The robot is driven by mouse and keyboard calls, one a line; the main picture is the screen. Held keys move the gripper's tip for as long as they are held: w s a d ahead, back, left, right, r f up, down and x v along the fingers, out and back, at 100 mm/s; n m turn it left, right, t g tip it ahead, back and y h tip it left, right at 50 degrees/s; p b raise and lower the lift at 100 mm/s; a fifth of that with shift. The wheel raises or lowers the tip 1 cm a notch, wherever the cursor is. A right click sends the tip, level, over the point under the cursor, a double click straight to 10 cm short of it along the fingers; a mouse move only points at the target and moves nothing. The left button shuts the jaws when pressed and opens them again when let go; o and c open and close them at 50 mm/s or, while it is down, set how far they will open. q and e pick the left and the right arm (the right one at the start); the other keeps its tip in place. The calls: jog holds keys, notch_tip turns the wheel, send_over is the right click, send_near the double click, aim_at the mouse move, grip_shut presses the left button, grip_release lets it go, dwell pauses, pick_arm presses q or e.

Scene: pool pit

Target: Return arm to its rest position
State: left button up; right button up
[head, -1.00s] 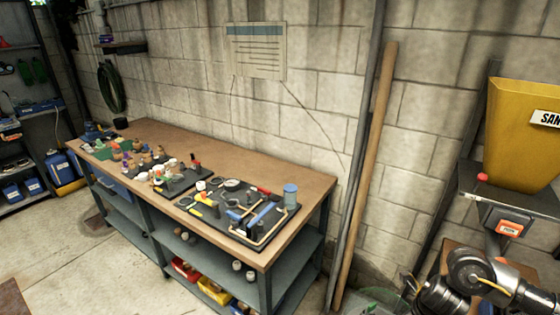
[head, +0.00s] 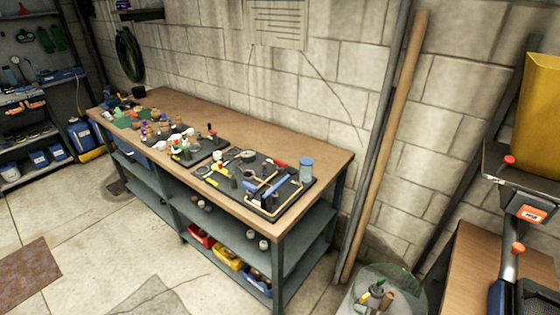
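Neither of my grippers shows in the head view. No part of my arms can be made out for certain either. The wooden workbench (head: 320,171) stands along the block wall, with its grey lower shelf (head: 301,247) below.
Dark trays of small parts (head: 262,184) and a blue can (head: 306,170) are on the bench. A wooden pole (head: 393,140) leans on the wall. A clear round container (head: 404,288) stands at the bottom. A yellow hopper (head: 540,110) is at right. The floor at left is mostly clear.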

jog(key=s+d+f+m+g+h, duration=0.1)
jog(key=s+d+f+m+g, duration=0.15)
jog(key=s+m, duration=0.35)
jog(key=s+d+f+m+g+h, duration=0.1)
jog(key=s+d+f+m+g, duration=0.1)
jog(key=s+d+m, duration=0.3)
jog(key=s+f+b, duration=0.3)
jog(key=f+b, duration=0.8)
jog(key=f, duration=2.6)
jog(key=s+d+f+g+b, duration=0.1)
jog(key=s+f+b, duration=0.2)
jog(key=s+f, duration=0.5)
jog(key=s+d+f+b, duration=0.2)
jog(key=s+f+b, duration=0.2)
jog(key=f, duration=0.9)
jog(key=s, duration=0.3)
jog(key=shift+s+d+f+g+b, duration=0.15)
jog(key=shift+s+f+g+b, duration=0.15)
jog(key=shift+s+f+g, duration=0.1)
